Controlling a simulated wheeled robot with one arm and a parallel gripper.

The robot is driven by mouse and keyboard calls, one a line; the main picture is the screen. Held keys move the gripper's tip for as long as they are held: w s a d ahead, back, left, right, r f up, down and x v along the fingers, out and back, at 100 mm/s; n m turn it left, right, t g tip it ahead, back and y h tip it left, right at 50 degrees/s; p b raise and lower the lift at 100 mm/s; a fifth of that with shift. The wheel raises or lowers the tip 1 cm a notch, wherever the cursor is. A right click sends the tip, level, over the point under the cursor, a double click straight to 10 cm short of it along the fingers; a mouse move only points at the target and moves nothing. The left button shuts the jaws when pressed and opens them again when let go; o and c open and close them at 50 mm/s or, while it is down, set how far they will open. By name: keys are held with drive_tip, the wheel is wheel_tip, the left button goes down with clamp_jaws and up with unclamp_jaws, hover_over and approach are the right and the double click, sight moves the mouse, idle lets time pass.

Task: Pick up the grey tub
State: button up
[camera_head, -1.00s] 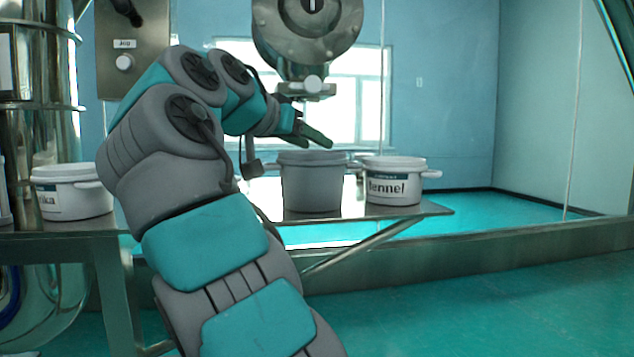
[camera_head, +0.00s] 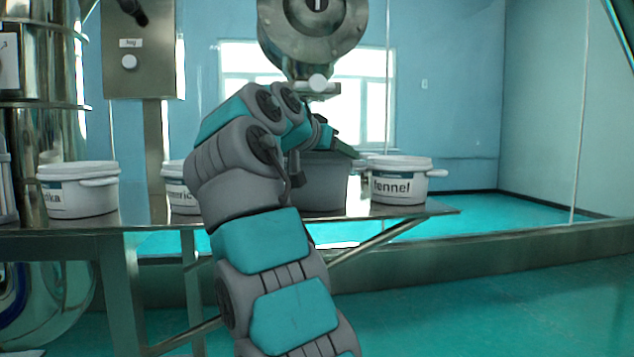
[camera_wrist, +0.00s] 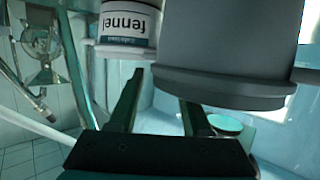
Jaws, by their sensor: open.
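The grey tub (camera_head: 325,186) stands on the metal table under the machine's spout, partly hidden by my arm in the head view. In the wrist view the grey tub (camera_wrist: 230,45) is large at the upper right, with its rim towards my fingers. My gripper (camera_wrist: 161,88) is open and empty there, and the tip of its right finger overlaps the rim's lower edge in the picture. I cannot tell whether it touches. In the head view my gripper (camera_head: 343,147) is near the top of the tub, mostly hidden by my wrist.
A white fennel tub (camera_head: 398,182) stands close to the right of the grey tub. A white tub (camera_head: 180,190) is partly behind my arm, and another white tub (camera_head: 78,192) is at the left. The machine's spout (camera_head: 318,83) hangs just above my wrist.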

drive_tip(key=shift+x, duration=0.9)
clamp_jaws()
idle(0.7)
